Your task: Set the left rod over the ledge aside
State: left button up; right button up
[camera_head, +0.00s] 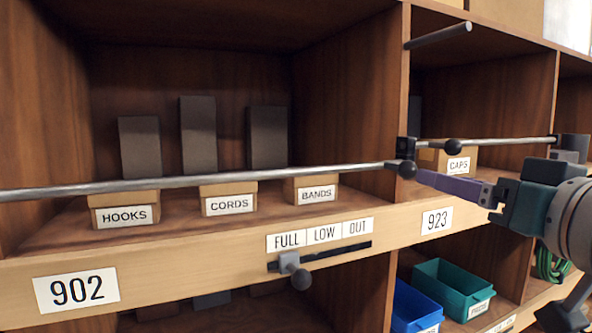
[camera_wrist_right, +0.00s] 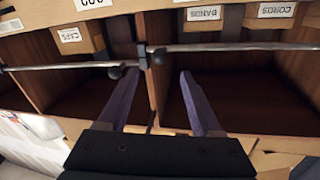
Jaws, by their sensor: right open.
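The left rod (camera_head: 200,181) is a thin grey metal bar running across the front of bay 902, above its ledge (camera_head: 180,242). The right wrist view also shows the open gripper (camera_wrist_right: 159,74). My left gripper is not in view.
A second rod (camera_head: 510,141) with a knob (camera_head: 452,146) crosses bay 923 on the right. Boxes marked HOOKS (camera_head: 125,208), CORDS (camera_head: 229,198) and BANDS (camera_head: 316,188) sit behind the left rod. A slider (camera_head: 292,268) is on the ledge front. Blue (camera_head: 415,308) and teal (camera_head: 452,289) bins stand below.

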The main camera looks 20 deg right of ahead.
aim_at(414, 169)
jog(key=w+p, duration=0.1)
jog(key=w, duration=0.1)
jog(key=w+p, duration=0.1)
jog(key=w, duration=0.2)
jog(key=w+d+p, duration=0.1)
jog(key=w, duration=0.2)
jog(key=shift+w+r+p, duration=0.15)
jog(key=shift+p, duration=0.15)
jog(key=shift+w+d, duration=0.1)
jog(key=shift+w, duration=0.75)
grip_shut()
dwell(0.5)
